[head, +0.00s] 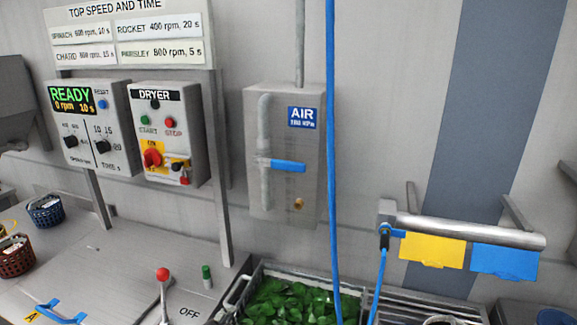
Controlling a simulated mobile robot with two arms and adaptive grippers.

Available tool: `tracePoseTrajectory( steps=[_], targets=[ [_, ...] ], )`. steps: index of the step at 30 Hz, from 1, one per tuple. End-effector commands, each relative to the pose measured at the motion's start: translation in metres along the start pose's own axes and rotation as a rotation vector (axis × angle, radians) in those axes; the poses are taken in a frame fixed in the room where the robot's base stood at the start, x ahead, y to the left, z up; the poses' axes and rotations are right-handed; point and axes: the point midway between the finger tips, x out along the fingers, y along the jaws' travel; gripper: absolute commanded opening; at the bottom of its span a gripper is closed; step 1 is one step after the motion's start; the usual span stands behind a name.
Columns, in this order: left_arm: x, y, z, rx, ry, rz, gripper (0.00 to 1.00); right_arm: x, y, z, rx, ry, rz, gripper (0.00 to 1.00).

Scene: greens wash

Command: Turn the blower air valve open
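The blower air valve has a blue lever handle (289,166) that lies level, pointing right, across a grey vertical pipe (265,150). It is mounted on a grey wall panel (312,205) beneath a blue AIR label (303,118). A small brass fitting (299,204) sits low on the panel. A blue hose (332,150) hangs in front of the panel's right edge, clear of the lever in this view. Neither of my grippers shows in the head view.
Left of the valve are the DRYER box (158,133) and the READY display box (88,125). A crate of greens (240,287) stands below. A metal rail (470,232) with yellow and blue tags juts out at right. A red-knobbed lever (163,275) stands at lower left.

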Motion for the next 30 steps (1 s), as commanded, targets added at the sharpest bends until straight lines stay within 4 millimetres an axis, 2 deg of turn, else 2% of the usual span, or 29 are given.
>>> tracePoseTrajectory(
  steps=[1,6,12,16,21,26,30],
  targets=[
    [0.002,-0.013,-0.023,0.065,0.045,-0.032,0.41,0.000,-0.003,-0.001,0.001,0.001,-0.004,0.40],
    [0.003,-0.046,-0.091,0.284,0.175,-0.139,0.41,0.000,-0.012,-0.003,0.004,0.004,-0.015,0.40],
    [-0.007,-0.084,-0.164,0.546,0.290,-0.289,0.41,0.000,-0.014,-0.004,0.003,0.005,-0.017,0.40],
    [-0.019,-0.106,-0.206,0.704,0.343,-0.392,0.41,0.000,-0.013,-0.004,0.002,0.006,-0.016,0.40],
    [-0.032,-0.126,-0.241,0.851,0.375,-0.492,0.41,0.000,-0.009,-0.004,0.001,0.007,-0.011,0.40],
    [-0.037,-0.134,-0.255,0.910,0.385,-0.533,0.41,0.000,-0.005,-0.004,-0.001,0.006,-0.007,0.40],
    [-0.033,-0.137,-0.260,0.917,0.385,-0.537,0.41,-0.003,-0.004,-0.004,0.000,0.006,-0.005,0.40]
  ],
)
